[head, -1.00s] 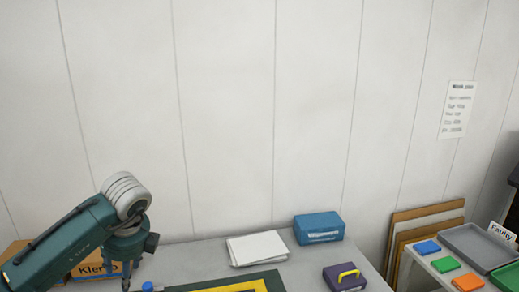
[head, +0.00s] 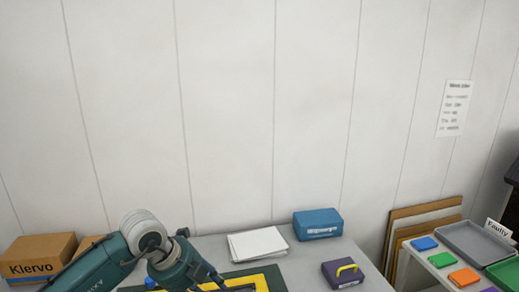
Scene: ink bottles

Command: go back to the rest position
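My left arm comes in from the lower left, and its gripper (head: 218,281) hangs low over the dark green mat with the yellow area (head: 262,275). The gripper is partly cut off by the bottom edge, so I cannot tell whether it is open or shut. A small blue cap (head: 150,283), perhaps of an ink bottle, shows just left of the wrist, partly hidden by the arm. My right gripper is not in view.
A Klervo carton (head: 40,258) stands at left. At right, a side table holds a grey tray (head: 472,240) and coloured blocks (head: 464,277).

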